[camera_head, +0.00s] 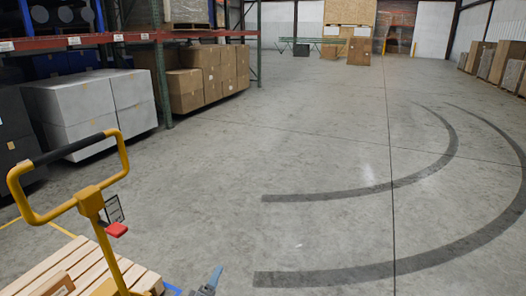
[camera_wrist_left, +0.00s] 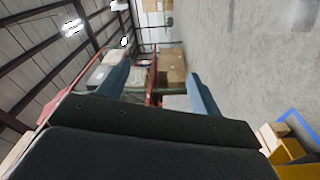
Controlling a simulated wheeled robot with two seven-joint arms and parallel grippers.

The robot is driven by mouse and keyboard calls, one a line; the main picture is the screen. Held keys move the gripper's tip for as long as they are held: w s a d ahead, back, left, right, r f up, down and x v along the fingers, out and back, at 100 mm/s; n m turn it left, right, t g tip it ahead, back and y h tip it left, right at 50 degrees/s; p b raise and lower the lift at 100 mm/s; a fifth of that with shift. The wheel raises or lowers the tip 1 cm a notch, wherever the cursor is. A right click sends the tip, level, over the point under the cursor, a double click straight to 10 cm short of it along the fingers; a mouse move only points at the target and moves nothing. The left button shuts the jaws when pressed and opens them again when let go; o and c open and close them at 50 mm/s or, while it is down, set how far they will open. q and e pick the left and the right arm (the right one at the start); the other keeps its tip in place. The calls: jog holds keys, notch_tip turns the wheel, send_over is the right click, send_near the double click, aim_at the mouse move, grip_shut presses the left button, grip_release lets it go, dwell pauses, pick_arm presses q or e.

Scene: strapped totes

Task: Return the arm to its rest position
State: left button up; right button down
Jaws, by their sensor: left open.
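My left gripper (camera_head: 213,280) shows only as a blue fingertip and a bit of dark body at the bottom edge of the head view. In the left wrist view, its two blue fingers (camera_wrist_left: 158,85) stand wide apart. Nothing is held between them; distant racks and boxes show through the gap. My right gripper is in neither view.
A yellow pallet jack handle (camera_head: 90,200) stands at the left, over a wooden pallet (camera_head: 75,262). White boxes (camera_head: 75,100) and brown cartons (camera_head: 190,90) sit by the rack (camera_head: 130,37). Open concrete floor with dark curved marks (camera_head: 345,193) lies ahead and right.

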pick_arm(q)
jog(key=s+d+f+m+g, duration=0.3)
jog(key=s+f+m+g, duration=0.4)
jog(key=s+m+g, duration=0.4)
jog(key=s+f+m+g+y, duration=0.1)
jog(key=s+f+g, duration=0.1)
jog(key=s, duration=1)
jog(key=s+a+f+m+g+y, duration=0.1)
jog(key=s+f+g+y, duration=0.1)
jog(key=s, duration=0.9)
jog(key=shift+s+a+f+m+p, duration=0.25)
jog(key=shift+s+f+m+p, duration=0.1)
jog(key=shift+f, duration=0.25)
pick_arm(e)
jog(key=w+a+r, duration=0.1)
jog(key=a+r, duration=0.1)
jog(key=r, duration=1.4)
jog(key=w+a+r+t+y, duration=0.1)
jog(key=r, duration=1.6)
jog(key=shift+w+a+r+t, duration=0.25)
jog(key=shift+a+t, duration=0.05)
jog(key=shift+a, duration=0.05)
